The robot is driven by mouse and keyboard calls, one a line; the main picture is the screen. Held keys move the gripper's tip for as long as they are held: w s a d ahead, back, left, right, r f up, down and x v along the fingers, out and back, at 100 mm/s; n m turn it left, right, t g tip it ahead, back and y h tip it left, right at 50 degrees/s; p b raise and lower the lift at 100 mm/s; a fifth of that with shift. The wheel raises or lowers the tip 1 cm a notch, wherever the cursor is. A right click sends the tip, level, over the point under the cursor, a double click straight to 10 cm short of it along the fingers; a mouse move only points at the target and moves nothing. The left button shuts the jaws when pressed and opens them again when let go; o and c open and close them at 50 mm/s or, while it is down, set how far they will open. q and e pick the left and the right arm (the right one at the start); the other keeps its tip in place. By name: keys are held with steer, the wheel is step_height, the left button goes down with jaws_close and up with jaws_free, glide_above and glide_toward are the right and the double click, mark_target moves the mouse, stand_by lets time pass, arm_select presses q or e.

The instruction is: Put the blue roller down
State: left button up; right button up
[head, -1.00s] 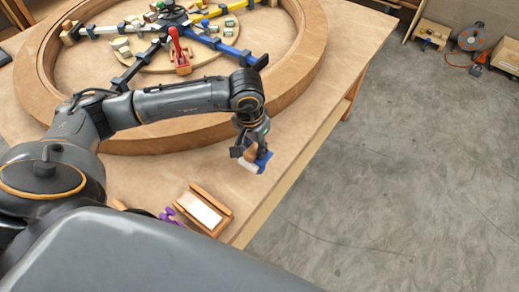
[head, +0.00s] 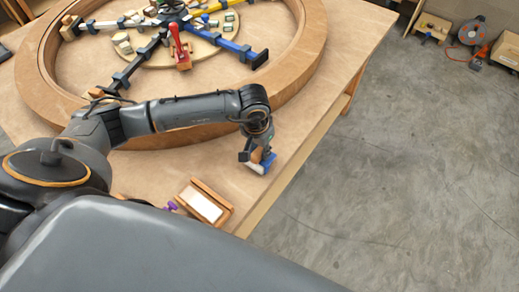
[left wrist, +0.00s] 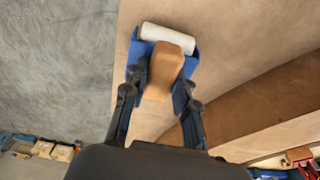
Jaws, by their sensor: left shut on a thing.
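The blue roller has a blue frame, a white roll and a wooden handle. In the left wrist view the roller (left wrist: 168,39) lies between the fingers, its handle toward me and its white roll at the far end. My left gripper (left wrist: 160,88) is shut on its wooden handle. In the head view the left gripper (head: 256,152) holds the roller (head: 267,163) at the table's right front edge. I cannot tell whether the roller touches the table top. My right gripper is not in view.
A wooden tray (head: 222,193) with a white pad lies near the front edge. A large bent wooden ring (head: 300,70) with clamps inside fills the table's (head: 160,172) back part. A red clamp (head: 177,42) stands inside the ring. Bare table top lies between the tray and roller.

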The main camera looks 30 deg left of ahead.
arm_select(q)
steer(key=shift+s+f+b, duration=0.4)
steer(key=shift+s+f, duration=0.05)
steer(key=shift+f, duration=0.15)
steer(key=o, duration=1)
steer(key=shift+f, duration=0.1)
steer(key=shift+w, duration=0.25)
